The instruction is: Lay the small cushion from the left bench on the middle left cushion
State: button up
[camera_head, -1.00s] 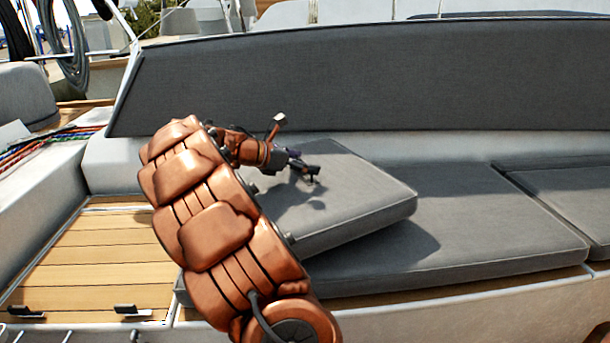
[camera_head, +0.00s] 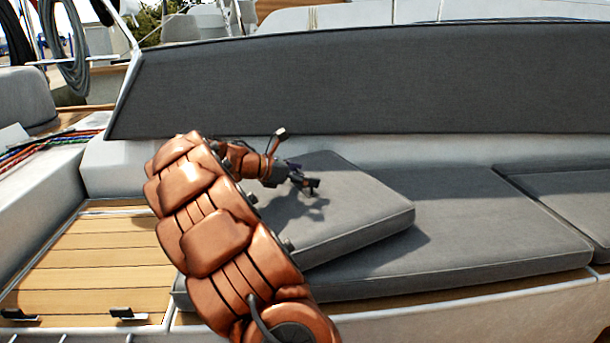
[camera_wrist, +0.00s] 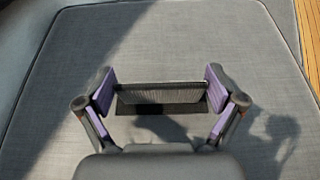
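The small grey cushion (camera_head: 352,215) lies on the long grey bench cushion (camera_head: 480,230), turned at an angle to it. In the head view my arm hides the small cushion's left part. My gripper (camera_head: 313,187) is over the small cushion, and its shadow falls on the top. In the wrist view my gripper (camera_wrist: 160,92) is open, with its purple-padded fingers wide apart above the small cushion's grey top (camera_wrist: 170,45). A dark strap-like strip (camera_wrist: 160,98) shows between the fingers. No contact between the fingers and the strip can be made out.
A long grey backrest (camera_head: 370,80) stands behind the bench. Another seat cushion (camera_head: 575,195) lies at the right. A slatted wooden surface (camera_head: 95,260) with black fittings is at the left, and coloured ropes (camera_head: 40,148) lie beyond it. The bench cushion's right part is bare.

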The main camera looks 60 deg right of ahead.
jog(key=shift+o, duration=0.4)
jog(key=shift+w+a+r, duration=0.15)
jog(key=shift+a+r, duration=0.05)
jog(key=shift+r, duration=0.05)
jog(key=p+v, duration=0.2)
jog(key=v, duration=0.8)
jog(key=shift+p, duration=0.4)
jog(key=shift+w+a+r, duration=0.2)
jog(key=shift+w+a, duration=0.1)
jog(key=shift+a, duration=0.3)
